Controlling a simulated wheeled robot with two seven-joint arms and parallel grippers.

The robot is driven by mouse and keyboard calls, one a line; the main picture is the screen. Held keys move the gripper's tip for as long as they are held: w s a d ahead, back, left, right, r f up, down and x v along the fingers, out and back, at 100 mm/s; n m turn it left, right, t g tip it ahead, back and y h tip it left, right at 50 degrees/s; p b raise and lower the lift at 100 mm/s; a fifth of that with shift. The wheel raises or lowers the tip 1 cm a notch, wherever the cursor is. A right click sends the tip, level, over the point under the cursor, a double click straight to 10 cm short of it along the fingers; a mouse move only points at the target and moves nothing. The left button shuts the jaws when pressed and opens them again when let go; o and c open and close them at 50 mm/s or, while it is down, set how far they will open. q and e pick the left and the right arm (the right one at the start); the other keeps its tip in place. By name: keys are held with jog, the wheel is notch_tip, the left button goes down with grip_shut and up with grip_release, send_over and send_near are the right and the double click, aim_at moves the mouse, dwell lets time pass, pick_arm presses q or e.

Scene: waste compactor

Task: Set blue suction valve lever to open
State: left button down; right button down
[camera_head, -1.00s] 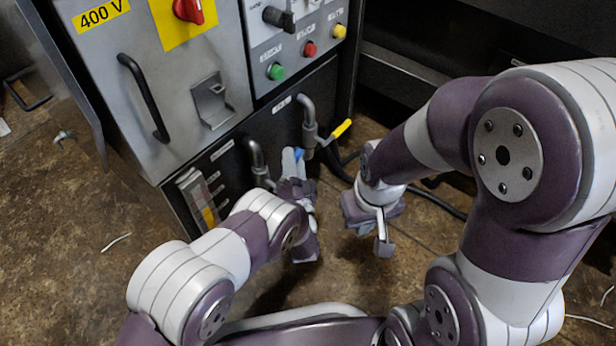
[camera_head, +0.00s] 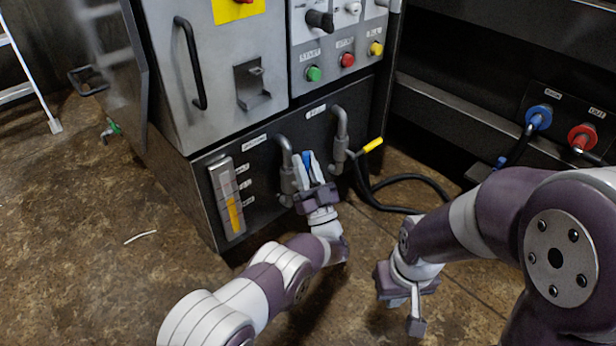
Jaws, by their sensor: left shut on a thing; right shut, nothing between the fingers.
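The blue suction valve lever (camera_head: 308,159) shows as a small blue piece between the fingers of my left gripper (camera_head: 308,168). It belongs to the left grey pipe (camera_head: 286,160) on the dark lower panel of the machine. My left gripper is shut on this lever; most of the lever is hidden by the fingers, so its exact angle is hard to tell. My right gripper (camera_head: 416,322) is shut and empty, pointing down above the floor to the right, apart from the valves.
A yellow valve lever (camera_head: 372,145) sticks out from the right pipe (camera_head: 341,135). A black hose (camera_head: 405,181) curves on the floor beside it. A level gauge (camera_head: 228,197) is left of the pipes. Blue (camera_head: 540,116) and red (camera_head: 582,137) couplings are at right.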

pick_arm(q)
jog(key=shift+s+a+n+g+y, duration=0.1)
jog(key=shift+a+n+g+y, duration=0.1)
jog(key=shift+n+y, duration=0.25)
jog(key=shift+s+a+n+g+y, duration=0.1)
jog(key=shift+n+g+y, duration=0.1)
jog(key=shift+n+y, duration=0.25)
pick_arm(e)
jog(key=shift+s+a+f, duration=0.1)
jog(key=shift+s+f, duration=0.3)
jog(key=shift+s, duration=0.15)
pick_arm(q)
jog(key=c, duration=1.1)
grip_release()
jog(key=shift+o, duration=0.2)
jog(key=shift+s+d+f, duration=0.15)
jog(key=p+v, duration=0.2)
jog(key=v, duration=1)
jog(key=shift+f+p, duration=0.2)
jog(key=shift+p, duration=0.2)
pick_arm(e)
notch_tip(320, 180, up, 3)
jog(key=shift+r, duration=0.1)
